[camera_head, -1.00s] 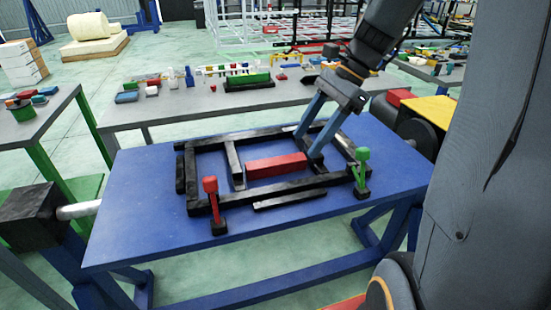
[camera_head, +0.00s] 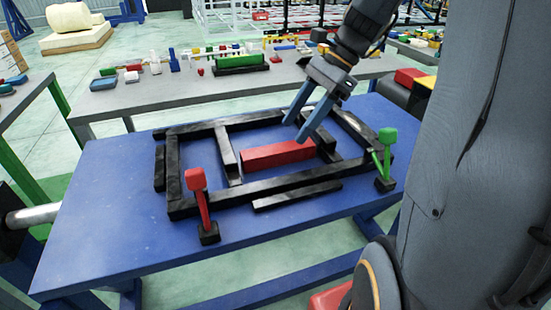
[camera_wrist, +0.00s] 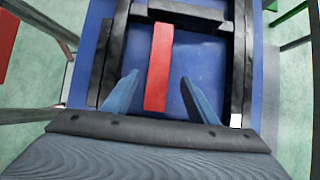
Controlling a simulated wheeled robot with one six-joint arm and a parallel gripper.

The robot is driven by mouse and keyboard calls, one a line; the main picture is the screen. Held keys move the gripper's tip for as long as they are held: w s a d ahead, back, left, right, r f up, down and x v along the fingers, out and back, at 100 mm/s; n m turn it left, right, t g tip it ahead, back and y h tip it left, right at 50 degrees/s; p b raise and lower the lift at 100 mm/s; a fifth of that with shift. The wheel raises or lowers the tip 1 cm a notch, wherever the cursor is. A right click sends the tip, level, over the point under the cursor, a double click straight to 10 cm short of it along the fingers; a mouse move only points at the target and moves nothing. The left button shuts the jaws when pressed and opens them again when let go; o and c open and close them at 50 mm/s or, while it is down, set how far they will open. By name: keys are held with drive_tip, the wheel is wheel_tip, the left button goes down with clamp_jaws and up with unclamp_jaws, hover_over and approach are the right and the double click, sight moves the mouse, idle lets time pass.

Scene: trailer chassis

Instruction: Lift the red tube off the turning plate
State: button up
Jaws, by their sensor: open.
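The red tube (camera_head: 278,155) is a square-sided bar lying flat inside a black frame (camera_head: 290,182) on the blue plate (camera_head: 110,215). In the wrist view the red tube (camera_wrist: 158,65) runs lengthwise, with its near end between my fingers. My gripper (camera_head: 300,130) is open, its blue fingers pointing down near the tube's right end. In the wrist view my gripper (camera_wrist: 158,92) has a finger on each side of the tube, with gaps on both sides. I cannot tell how far above the plate the fingertips are.
A red-topped clamp (camera_head: 201,205) and a green-topped clamp (camera_head: 385,160) stand at the frame's front corners. A black crossbar (camera_head: 228,155) lies left of the tube. A grey table (camera_head: 190,92) with small parts stands behind. The plate's front left is clear.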

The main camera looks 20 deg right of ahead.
sight(279, 148)
drive_tip(key=p+x, duration=0.1)
drive_tip(key=x, duration=0.7)
drive_tip(key=shift+s+a+r+p, duration=0.1)
drive_tip(key=shift+a+r+p, duration=0.1)
drive_tip(key=shift+a+p, duration=0.15)
clamp_jaws()
